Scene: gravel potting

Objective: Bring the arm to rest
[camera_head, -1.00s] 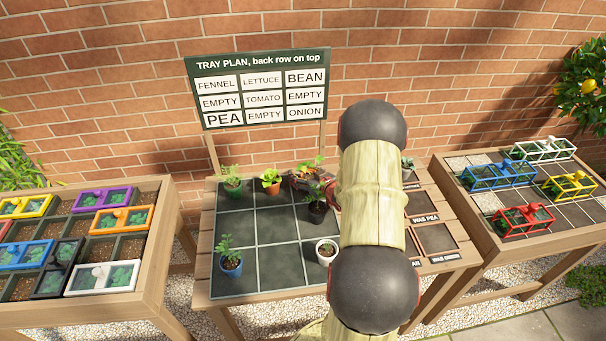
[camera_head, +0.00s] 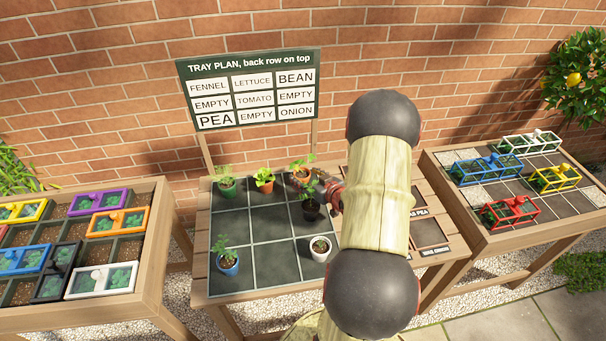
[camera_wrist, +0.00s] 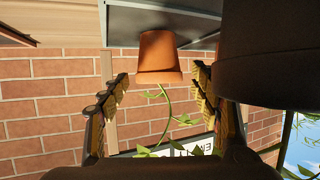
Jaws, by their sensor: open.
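My gripper (camera_head: 333,187) is at the right edge of the tray's back rows, mostly behind my own arm in the head view. In the wrist view my gripper (camera_wrist: 160,88) is open, with its fingers apart and nothing clamped. A terracotta pot (camera_head: 302,177) with a leafy plant stands upright in the tray's back right cell. This terracotta pot (camera_wrist: 160,58) appears upside down beyond the gap between the fingers. A black pot (camera_head: 310,210) stands close to the gripper in the right column, middle row. A dark pot (camera_wrist: 272,65) is large and near at the right of the wrist view.
The tray (camera_head: 268,228) also holds a green pot (camera_head: 227,188), an orange pot (camera_head: 264,184), a blue pot (camera_head: 228,264) and a white pot (camera_head: 320,250). A sign board (camera_head: 250,90) stands behind. Side tables carry coloured frames, left (camera_head: 105,280) and right (camera_head: 510,210).

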